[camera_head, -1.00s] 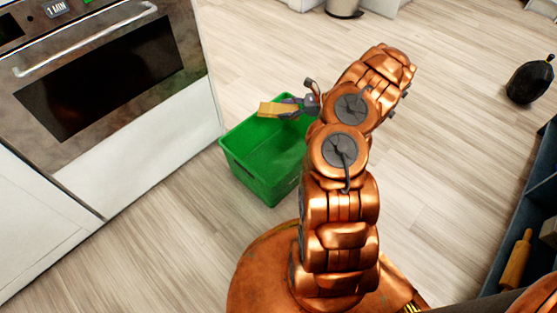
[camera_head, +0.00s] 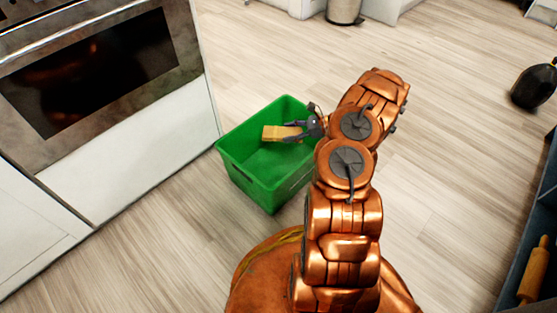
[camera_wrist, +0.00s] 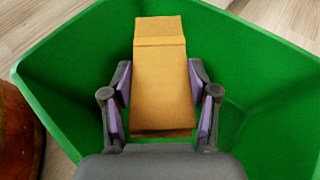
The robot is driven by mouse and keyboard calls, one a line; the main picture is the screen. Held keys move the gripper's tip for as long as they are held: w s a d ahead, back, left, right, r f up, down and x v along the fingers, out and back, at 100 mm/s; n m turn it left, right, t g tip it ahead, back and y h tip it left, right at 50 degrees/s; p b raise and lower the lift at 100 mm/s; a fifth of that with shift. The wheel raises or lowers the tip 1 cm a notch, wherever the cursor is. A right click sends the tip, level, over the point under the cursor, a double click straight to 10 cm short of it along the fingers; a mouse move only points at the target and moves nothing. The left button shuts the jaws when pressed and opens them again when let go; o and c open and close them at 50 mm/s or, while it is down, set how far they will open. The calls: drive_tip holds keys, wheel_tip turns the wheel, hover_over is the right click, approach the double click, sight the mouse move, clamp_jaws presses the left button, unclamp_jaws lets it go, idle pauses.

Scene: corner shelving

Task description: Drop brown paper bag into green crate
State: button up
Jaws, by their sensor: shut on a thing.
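The brown paper bag (camera_head: 283,133) is held in my gripper (camera_head: 300,130), over the open green crate (camera_head: 248,176) on the floor. In the wrist view the bag (camera_wrist: 161,80) lies between the two fingers of my gripper (camera_wrist: 160,110), which are shut on its sides. The green crate (camera_wrist: 75,60) surrounds the bag in that view, with its walls on the left, the right and the far side. I cannot tell exactly how far the bag is above the crate floor. The crate's right rim is partly hidden by my arm.
An oven (camera_head: 95,75) with white cabinet fronts stands left of the crate. A black vase-like object (camera_head: 534,86) stands on the floor at the far right. A dark shelf (camera_head: 540,215) with a rolling pin (camera_head: 533,270) is at the right edge. The wooden floor between is clear.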

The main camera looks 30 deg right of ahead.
drive_tip(key=shift+f, duration=0.65)
drive_tip(key=o, duration=1.2)
drive_tip(key=shift+d, duration=0.1)
drive_tip(key=v, duration=1.2)
